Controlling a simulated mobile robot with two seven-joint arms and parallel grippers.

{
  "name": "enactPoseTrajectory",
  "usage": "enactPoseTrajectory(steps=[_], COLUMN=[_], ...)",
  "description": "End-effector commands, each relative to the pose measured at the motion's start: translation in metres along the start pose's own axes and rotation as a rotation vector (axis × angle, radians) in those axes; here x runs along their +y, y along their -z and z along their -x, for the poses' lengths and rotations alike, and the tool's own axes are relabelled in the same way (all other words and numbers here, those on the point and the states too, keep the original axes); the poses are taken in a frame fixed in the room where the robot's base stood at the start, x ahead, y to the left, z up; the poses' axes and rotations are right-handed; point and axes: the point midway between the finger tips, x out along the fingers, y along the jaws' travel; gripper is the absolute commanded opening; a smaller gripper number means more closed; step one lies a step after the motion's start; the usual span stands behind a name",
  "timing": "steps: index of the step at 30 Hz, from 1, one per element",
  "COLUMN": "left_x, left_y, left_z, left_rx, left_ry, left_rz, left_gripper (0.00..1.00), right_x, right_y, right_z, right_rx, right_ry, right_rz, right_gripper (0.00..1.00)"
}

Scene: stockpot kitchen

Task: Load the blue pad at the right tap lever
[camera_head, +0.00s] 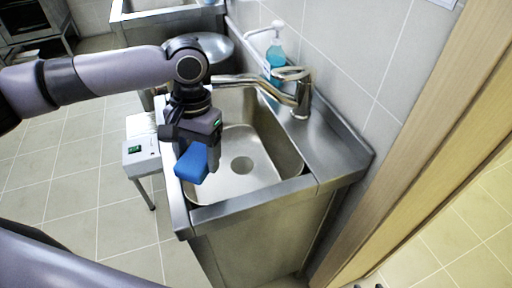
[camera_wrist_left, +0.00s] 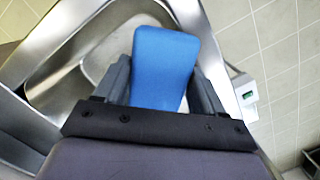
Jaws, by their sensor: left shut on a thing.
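The blue pad (camera_head: 192,163) is a small block held in my left gripper (camera_head: 200,147), over the left edge of the steel sink (camera_head: 225,178). In the left wrist view the pad (camera_wrist_left: 163,66) sits between the two dark fingers of the gripper (camera_wrist_left: 162,85), which is shut on it. The steel tap (camera_head: 300,100) stands on the sink's back right deck, apart from the pad. Its spout reaches left over the basin. Its lever (camera_head: 290,73) is on top. My right gripper is not in view.
A soap bottle (camera_head: 275,58) stands behind the tap by the tiled wall. A white device with a green display (camera_head: 140,150) stands left of the sink. A wooden post (camera_head: 425,140) rises at the right. A round steel bowl (camera_head: 220,47) is behind my arm.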

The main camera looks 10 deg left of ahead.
Motion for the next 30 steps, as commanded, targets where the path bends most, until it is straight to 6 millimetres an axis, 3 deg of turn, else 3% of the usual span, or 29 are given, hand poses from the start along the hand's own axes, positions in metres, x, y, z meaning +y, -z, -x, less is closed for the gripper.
enactPoseTrajectory(steps=[14, 30], left_x=[0.034, 0.089], left_y=[0.021, 0.042], left_z=[0.002, 0.006], left_rx=[0.000, 0.003], left_ry=[0.115, 0.280], left_rz=[-0.779, -1.871], left_gripper=[0.45, 0.45], right_x=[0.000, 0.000], right_y=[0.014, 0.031], right_z=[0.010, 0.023], right_rx=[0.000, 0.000], right_ry=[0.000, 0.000], right_rz=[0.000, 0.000], right_gripper=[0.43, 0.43])
